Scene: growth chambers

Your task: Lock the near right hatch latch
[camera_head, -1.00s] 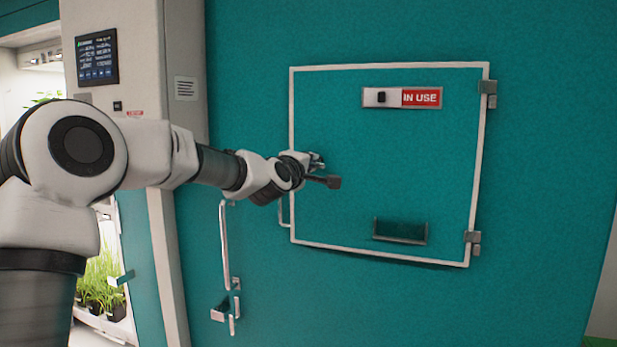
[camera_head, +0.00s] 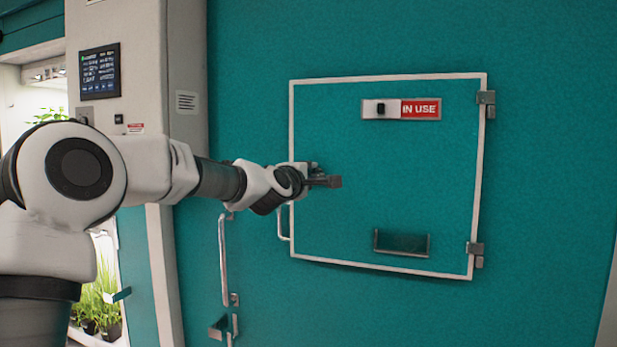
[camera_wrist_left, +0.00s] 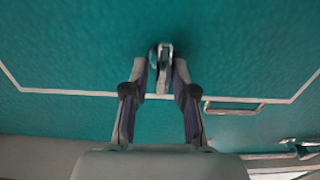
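The hatch (camera_head: 400,215) is a teal panel with a white border, lying flat in the teal wall. Its latch, a small metallic piece (camera_wrist_left: 164,58), shows in the left wrist view just past the border line. My left gripper (camera_head: 328,182) is at the hatch's left edge. In the wrist view its fingers (camera_wrist_left: 164,68) lean in on both sides of the latch and appear closed on it; the fingertips partly hide it. The latch's exact turn is hard to tell. My right gripper is not in view.
An "IN USE" slider sign (camera_head: 401,109) is on the upper hatch, a teal ledge (camera_head: 401,242) below. Hinges (camera_head: 486,98) are on its right edge. A white handle (camera_head: 283,223) and a long door handle (camera_head: 224,255) lie left. A control screen (camera_head: 99,71) is on the pillar.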

